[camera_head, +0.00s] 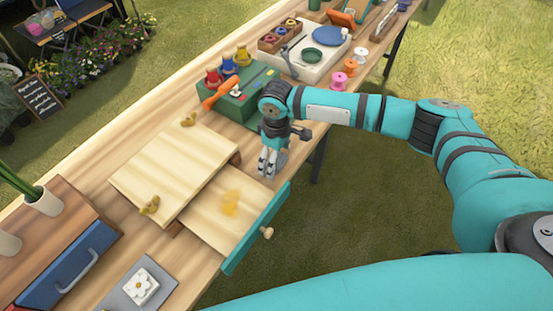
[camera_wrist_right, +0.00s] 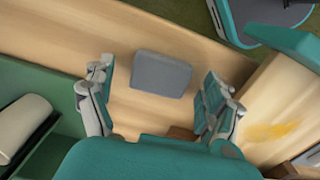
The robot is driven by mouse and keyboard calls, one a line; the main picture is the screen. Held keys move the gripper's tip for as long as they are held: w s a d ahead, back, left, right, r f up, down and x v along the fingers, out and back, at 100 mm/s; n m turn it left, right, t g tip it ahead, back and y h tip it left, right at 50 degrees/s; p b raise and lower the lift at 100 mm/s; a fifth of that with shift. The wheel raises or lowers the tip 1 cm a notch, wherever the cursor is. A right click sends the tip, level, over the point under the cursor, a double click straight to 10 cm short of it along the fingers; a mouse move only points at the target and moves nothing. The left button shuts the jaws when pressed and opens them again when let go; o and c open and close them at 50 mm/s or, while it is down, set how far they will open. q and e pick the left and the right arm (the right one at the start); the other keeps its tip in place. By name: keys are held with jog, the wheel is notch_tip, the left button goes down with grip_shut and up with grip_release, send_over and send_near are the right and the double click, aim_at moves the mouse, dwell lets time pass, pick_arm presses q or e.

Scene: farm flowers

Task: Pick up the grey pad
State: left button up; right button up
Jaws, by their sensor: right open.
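The grey pad (camera_wrist_right: 161,74), a small rounded block, lies on the wooden table between the two fingers of my right gripper in the right wrist view. My right gripper (camera_wrist_right: 158,92) is open, with a finger on either side of the pad and a gap to each. In the head view my right gripper (camera_head: 271,165) points down over the table beside the open drawer. There the pad is largely hidden by the gripper, and I cannot make out its outline. My left gripper is not in view.
An open drawer (camera_head: 225,222) with a teal front and a yellow mark stands close to the gripper. A green box (camera_head: 245,104) with spools and an orange-handled tool is behind it. A grey tray (camera_head: 116,298) with a white flower block lies at the front.

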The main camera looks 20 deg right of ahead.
jog(key=shift+f, duration=0.15)
jog(key=c, duration=1.1)
notch_tip(320, 180, up, 10)
jog(key=shift+r+b, duration=0.1)
jog(key=shift+b, duration=0.3)
